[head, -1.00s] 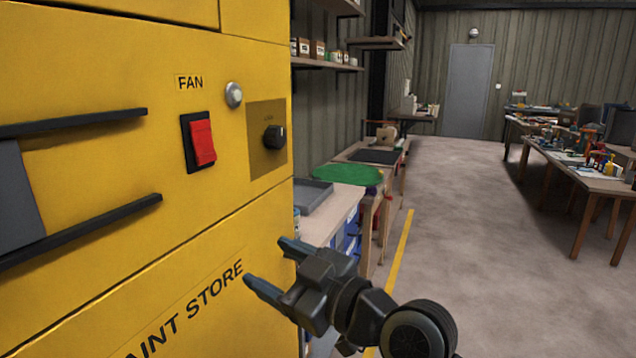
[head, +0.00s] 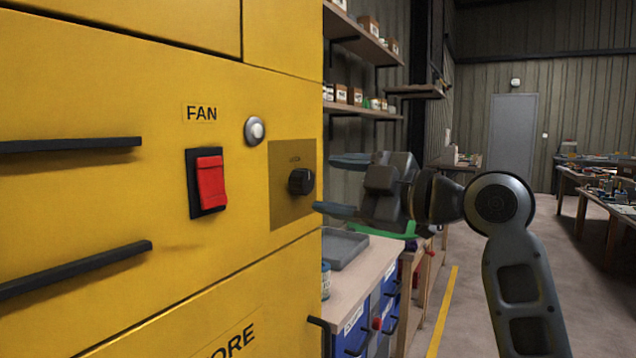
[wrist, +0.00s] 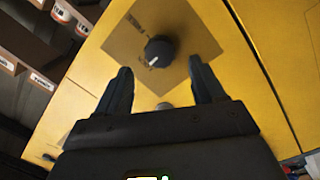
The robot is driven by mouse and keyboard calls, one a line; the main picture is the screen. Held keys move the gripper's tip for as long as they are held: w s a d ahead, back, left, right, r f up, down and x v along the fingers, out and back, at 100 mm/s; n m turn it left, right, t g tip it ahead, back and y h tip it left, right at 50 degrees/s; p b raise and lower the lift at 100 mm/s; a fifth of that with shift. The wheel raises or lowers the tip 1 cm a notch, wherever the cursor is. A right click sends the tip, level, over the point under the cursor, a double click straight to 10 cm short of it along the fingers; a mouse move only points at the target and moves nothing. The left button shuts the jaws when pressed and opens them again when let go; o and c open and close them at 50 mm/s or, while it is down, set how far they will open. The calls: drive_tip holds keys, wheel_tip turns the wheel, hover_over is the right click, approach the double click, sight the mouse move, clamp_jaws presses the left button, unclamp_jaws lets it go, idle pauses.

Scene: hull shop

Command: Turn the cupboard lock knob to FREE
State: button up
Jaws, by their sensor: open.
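The black lock knob (head: 301,181) sits on a brownish square plate (head: 283,212) on the yellow cupboard's front. Small lettering above it is too small to read in the head view. My gripper (head: 335,186) is open and empty, just right of the knob and level with it, with its fingers pointing at the cupboard. In the wrist view, the knob (wrist: 160,51) lies ahead of and between the two fingertips (wrist: 159,78), apart from them. A pale pointer mark shows on the knob's lower left there. The fingers do not touch the knob.
Left of the knob are a round silver button (head: 255,130) and a red FAN switch (head: 211,183). Black bar handles (head: 70,145) stick out farther left. A workbench with a grey tray (head: 345,250) and shelves (head: 365,108) stand behind my gripper.

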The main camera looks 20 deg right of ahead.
sight(308, 182)
drive_tip(key=shift+x, duration=2.3)
drive_tip(key=c, duration=1.1)
